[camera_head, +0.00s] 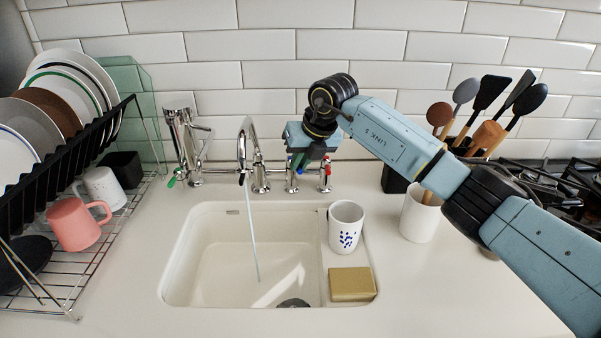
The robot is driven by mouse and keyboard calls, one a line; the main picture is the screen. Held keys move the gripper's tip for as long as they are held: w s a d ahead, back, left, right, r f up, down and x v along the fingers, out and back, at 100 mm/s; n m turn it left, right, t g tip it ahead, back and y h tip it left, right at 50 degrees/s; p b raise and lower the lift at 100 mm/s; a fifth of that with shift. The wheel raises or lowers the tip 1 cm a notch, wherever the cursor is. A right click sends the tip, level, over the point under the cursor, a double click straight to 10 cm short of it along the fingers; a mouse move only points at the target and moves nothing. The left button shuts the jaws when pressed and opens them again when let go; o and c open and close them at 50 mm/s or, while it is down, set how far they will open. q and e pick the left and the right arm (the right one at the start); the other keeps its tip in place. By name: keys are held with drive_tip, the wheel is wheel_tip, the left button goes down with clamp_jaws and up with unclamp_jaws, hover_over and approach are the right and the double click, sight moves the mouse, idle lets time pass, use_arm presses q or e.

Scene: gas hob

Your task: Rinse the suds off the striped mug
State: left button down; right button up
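No mug with clear stripes shows. A white mug (346,227) with blue spots stands upright on the ledge at the right of the sink. Its inside is not clear, and no suds can be made out on it. The white sink (205,265) has a chrome tap (247,150) behind it, with a thin stream of water (253,238) running into the basin. My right gripper (298,168) points down at the tap valves, over the one with blue and green parts (292,184). Its fingers are too small and hidden to read. My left gripper is out of view.
A tan sponge-like block (352,284) lies in front of the mug. A dish rack (70,285) at left holds plates, a pink mug (78,222) and a white mug (104,188). A utensil crock (420,214) stands at right, beside the hob (540,185).

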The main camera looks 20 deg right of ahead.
clamp_jaws()
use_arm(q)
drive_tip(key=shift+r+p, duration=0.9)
use_arm(e)
drive_tip(key=shift+a+r+m+h, duration=0.25)
drive_tip(key=shift+a+m, duration=0.2)
drive_tip(key=shift+m, duration=0.45)
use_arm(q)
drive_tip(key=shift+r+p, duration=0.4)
use_arm(e)
drive_tip(key=shift+a+f+m+t+h, duration=0.15)
drive_tip(key=shift+a+m+h, duration=0.15)
drive_tip(key=shift+m, duration=0.35)
drive_tip(key=shift+a+f+m+t+h, duration=0.1)
drive_tip(key=shift+a+m+t+h, duration=0.2)
drive_tip(key=shift+m, duration=0.35)
drive_tip(key=shift+d, duration=0.1)
drive_tip(key=o, duration=0.5)
unclamp_jaws()
